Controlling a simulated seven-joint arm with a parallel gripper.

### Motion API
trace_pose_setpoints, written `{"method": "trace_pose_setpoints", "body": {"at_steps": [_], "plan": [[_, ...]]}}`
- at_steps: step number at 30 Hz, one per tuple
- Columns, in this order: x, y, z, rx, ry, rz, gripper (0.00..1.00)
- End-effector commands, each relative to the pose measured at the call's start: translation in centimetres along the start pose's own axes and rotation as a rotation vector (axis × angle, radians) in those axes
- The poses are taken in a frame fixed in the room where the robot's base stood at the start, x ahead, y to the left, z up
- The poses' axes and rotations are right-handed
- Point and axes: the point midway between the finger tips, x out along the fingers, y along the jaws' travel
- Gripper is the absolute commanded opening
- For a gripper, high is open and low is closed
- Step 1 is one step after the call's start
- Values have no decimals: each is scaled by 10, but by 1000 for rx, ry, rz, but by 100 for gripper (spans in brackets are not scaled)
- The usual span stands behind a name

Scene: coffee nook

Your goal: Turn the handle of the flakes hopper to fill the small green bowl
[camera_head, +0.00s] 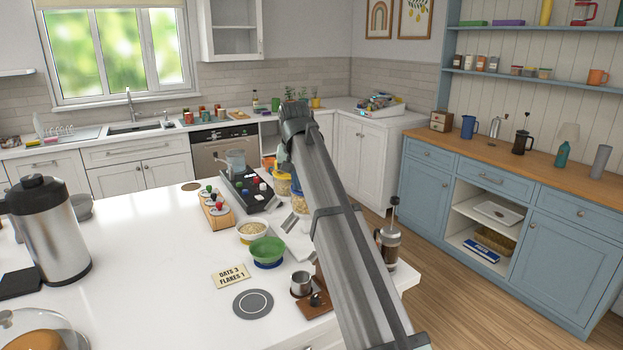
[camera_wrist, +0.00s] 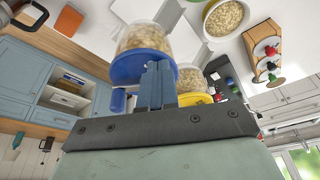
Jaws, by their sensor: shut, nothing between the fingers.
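The small green bowl (camera_head: 266,248) stands on the white island, with a blue rim showing beneath it; I see only green inside. Two clear hoppers with pale contents stand behind, partly hidden by my arm: one with a blue base (camera_head: 299,203) and one with a yellow base (camera_head: 283,187). The wrist view shows the blue-based hopper (camera_wrist: 143,65) close up and the yellow-based hopper (camera_wrist: 192,98) beyond it. I cannot tell which holds flakes. A blue knob-like part (camera_wrist: 118,100) shows beside the blue base. My gripper (camera_wrist: 158,70) is shut and empty, its fingertips overlapping the blue base in view; contact is unclear.
A bowl of oat-like food (camera_head: 253,230) stands behind the green bowl. A card reading "OATS 3 FLAKES 1" (camera_head: 230,276), a metal cup (camera_head: 300,283) and a French press (camera_head: 389,246) are near. A dark tray (camera_head: 243,187) lies farther back. The island's left middle is clear.

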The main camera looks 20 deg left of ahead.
Motion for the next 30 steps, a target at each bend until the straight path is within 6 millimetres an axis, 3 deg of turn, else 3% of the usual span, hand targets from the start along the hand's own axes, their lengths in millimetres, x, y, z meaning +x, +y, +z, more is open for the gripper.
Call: {"method": "trace_pose_setpoints", "body": {"at_steps": [3, 22, 30], "plan": [[3, -5, -11, 1, 0, 2, 0], [0, 0, -7, 3, 1, 3, 0], [-12, 0, -12, 3, 3, 3, 0]]}}
